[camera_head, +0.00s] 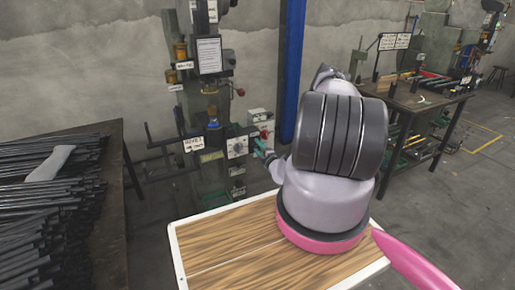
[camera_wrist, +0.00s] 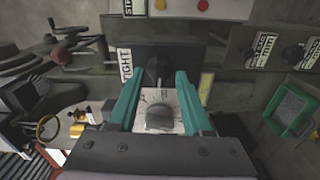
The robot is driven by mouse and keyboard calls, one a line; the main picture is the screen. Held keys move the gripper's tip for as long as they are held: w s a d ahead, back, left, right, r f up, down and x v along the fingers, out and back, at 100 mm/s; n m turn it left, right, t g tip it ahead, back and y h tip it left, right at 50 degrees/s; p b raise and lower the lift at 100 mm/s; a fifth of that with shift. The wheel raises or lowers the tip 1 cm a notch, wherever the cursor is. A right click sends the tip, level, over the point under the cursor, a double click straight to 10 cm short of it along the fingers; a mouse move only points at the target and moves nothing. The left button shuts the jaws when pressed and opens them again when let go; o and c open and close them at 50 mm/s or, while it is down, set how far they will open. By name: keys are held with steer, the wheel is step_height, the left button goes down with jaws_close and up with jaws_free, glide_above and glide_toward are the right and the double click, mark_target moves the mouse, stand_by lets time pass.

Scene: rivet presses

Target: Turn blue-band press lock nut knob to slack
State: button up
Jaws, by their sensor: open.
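The press (camera_head: 210,110) stands upright against the wall in the head view. Its white dial plate (camera_head: 237,147) faces me, with my gripper (camera_head: 263,148) just right of it. In the wrist view, my gripper (camera_wrist: 159,78) is open, with teal fingers to either side of a dark knob (camera_wrist: 157,72); I see no clear contact. A grey round knob (camera_wrist: 160,118) on a white marked plate shows lower between the fingers. A TIGHT label (camera_wrist: 125,65) is left of the dark knob.
Another labelled dark knob (camera_wrist: 293,54) and a green bin (camera_wrist: 288,110) are at right in the wrist view. In the head view, a table of dark rods (camera_head: 50,195) stands left and a workbench (camera_head: 415,100) right.

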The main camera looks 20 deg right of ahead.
steer(key=s, duration=1)
steer(key=shift+s+d, duration=0.15)
steer(key=shift+d, duration=0.05)
